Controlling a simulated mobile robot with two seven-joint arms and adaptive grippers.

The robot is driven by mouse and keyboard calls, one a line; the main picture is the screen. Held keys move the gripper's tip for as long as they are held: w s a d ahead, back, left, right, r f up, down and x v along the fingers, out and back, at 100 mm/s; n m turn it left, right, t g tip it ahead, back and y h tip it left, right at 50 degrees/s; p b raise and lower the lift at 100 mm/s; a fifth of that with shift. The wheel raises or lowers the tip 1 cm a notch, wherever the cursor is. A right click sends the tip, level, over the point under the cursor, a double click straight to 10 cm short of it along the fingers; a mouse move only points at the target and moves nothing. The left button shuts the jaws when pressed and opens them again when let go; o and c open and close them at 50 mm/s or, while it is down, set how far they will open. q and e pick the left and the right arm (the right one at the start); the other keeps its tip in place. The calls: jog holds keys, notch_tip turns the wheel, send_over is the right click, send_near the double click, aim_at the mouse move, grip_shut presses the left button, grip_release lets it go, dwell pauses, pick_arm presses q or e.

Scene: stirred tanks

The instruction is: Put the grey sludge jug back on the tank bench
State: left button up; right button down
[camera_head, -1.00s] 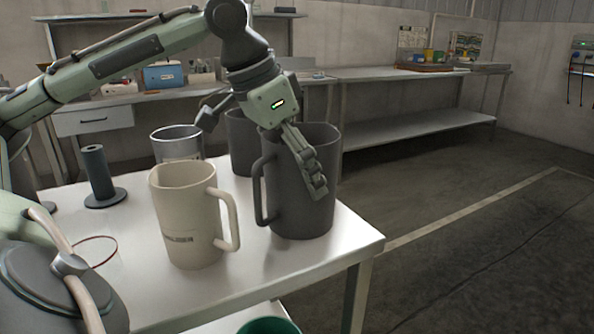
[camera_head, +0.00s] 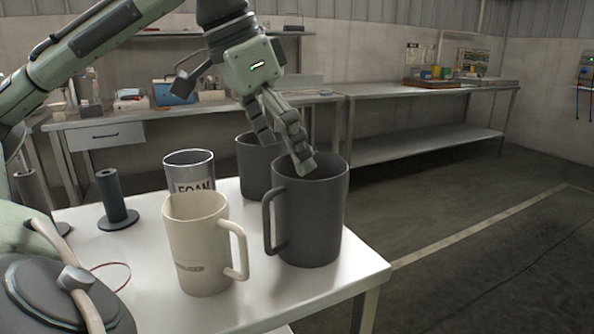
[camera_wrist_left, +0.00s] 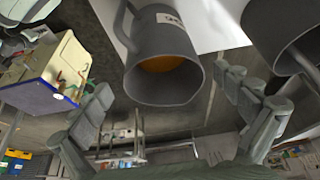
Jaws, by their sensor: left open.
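Two dark grey jugs stand upright on a white-topped bench (camera_head: 240,307). The front grey jug (camera_head: 318,225) is large, with its handle on the left. The rear grey jug (camera_head: 255,172) is partly hidden behind it. My left gripper (camera_head: 284,148) is open and empty, its fingers pointing down around the jugs' rims. I cannot tell which jug is the sludge jug. My right gripper is out of view.
A cream jug (camera_head: 197,250) stands front left of the grey jugs, close to the front one. A metal FOAM beaker (camera_head: 190,172) and a dark spool (camera_head: 113,200) are behind it. A long wall bench (camera_head: 420,93) runs behind. Open floor lies to the right.

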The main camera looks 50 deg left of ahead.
pick_arm(q)
jog(key=shift+v, duration=1.35)
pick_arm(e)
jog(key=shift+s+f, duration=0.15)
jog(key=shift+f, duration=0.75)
